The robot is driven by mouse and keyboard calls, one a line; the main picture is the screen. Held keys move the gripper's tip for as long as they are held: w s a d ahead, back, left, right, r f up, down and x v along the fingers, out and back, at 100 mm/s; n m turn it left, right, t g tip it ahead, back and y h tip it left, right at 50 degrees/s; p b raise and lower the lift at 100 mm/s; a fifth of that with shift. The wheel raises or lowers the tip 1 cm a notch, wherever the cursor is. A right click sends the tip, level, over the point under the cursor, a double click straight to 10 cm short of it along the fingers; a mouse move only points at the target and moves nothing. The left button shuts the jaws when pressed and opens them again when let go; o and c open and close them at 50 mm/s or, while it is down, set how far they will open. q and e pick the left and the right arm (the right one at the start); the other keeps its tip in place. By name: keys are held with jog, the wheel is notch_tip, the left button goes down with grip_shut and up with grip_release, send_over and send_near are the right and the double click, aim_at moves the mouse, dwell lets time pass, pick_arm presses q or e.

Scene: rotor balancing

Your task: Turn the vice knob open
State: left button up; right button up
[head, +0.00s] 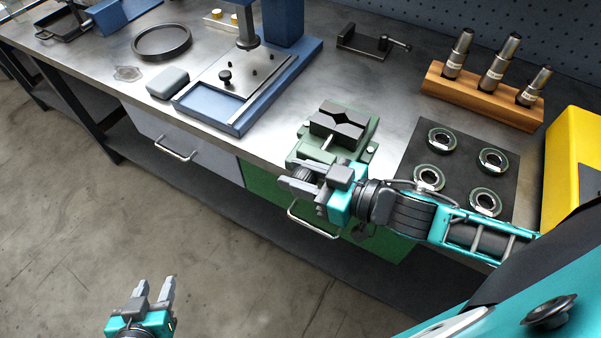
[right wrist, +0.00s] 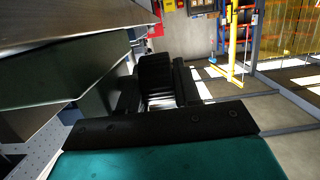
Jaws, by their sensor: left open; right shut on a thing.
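The green vice (head: 362,147) stands at the front edge of the bench, with two dark notched jaws (head: 338,119) on top. A bright screw rod shows in front of the jaws. My right gripper (head: 302,182) is at the front of the vice, shut on the dark ridged vice knob (head: 301,172). The fingers partly hide the knob. In the right wrist view the black knob (right wrist: 155,70) sits between the fingers. My left gripper (head: 155,290) is open and empty, low over the floor, well away from the bench.
A blue press (head: 240,118) stands left of the vice. A dark mat (head: 462,170) with several ring-shaped parts lies to the right. Behind it is a wooden block (head: 480,97) with three tool holders. A yellow case (head: 575,150) is at far right. Drawers lie below the bench edge.

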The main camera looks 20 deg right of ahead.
jog(key=g+h, duration=0.2)
jog(key=shift+w+g, duration=0.15)
jog(key=shift+g, duration=0.25)
jog(key=g+h, duration=0.2)
jog(key=shift+a+g, duration=0.2)
jog(key=shift+g, duration=0.2)
jog(key=g+h, duration=0.2)
jog(key=shift+w+f+g+h, duration=0.1)
jog(key=shift+f+g+h, duration=0.2)
jog(key=shift+g, duration=0.1)
jog(key=g+h, duration=0.2)
jog(key=shift+f+g, duration=0.1)
jog(key=shift+g, duration=0.3)
jog(key=g+h, duration=0.2)
jog(key=g, duration=0.1)
jog(key=shift+d+f+h, duration=0.1)
jog(key=shift+f+h, duration=0.05)
jog(key=shift+h, duration=0.15)
jog(key=g+h, duration=0.2)
jog(key=shift+d+f+g, duration=0.1)
jog(key=shift+g, duration=0.3)
jog(key=g+h, duration=0.3)
jog(key=g, duration=0.1)
jog(key=shift+s+d+f+g+h, duration=0.1)
jog(key=shift+s+f+g+h, duration=0.05)
jog(key=shift+s+g+h, duration=0.3)
jog(key=shift+g+h, duration=0.25)
jog(key=shift+s+f+g, duration=0.1)
jog(key=shift+f+g, duration=0.05)
jog(key=shift+g, duration=0.15)
